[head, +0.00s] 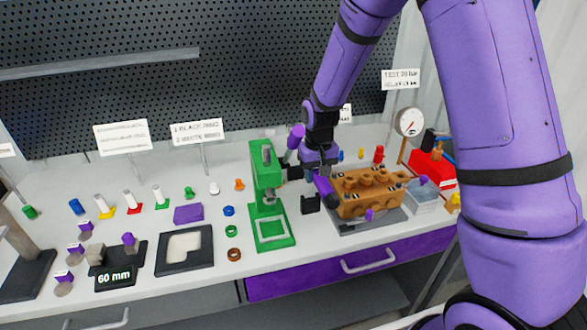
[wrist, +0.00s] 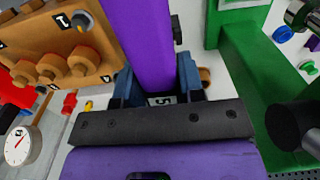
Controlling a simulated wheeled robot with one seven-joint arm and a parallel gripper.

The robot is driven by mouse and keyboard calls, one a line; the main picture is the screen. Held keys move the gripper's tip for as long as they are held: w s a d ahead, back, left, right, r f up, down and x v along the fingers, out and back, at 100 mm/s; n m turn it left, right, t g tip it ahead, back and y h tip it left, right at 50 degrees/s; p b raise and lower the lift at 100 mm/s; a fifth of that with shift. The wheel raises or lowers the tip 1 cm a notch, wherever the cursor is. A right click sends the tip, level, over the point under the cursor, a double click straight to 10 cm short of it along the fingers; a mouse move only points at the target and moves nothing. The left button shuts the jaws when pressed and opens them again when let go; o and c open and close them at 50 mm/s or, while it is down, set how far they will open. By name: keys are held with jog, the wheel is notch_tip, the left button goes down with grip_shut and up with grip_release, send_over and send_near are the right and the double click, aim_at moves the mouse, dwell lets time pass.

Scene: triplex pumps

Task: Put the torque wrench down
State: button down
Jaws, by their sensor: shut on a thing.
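My gripper (head: 318,168) is over the bench, between the green press and the orange pump block. In the wrist view my gripper (wrist: 157,82) has its blue-grey fingers shut on either side of a purple bar, which I take as the torque wrench (wrist: 140,40). In the head view the purple torque wrench (head: 325,190) slants down below my gripper, close to the left end of the pump block (head: 368,190). The pump block also shows in the wrist view (wrist: 60,45). I cannot tell whether the wrench touches anything, and part of it is hidden by the gripper.
The green press (head: 268,200) stands close to the left of my gripper. A pressure gauge (head: 409,122) and a red bin (head: 432,165) stand to the right. Small coloured parts and a black-framed tray (head: 185,268) lie to the left. A purple drawer (head: 350,268) is below the bench top.

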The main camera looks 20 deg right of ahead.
notch_tip(320, 180, down, 10)
jog(key=shift+w+r, duration=0.1)
jog(key=shift+r, duration=0.05)
dwell(0.4)
jog(key=shift+f, duration=0.6)
jog(key=c, duration=0.7)
grip_release()
jog(key=shift+c, duration=0.2)
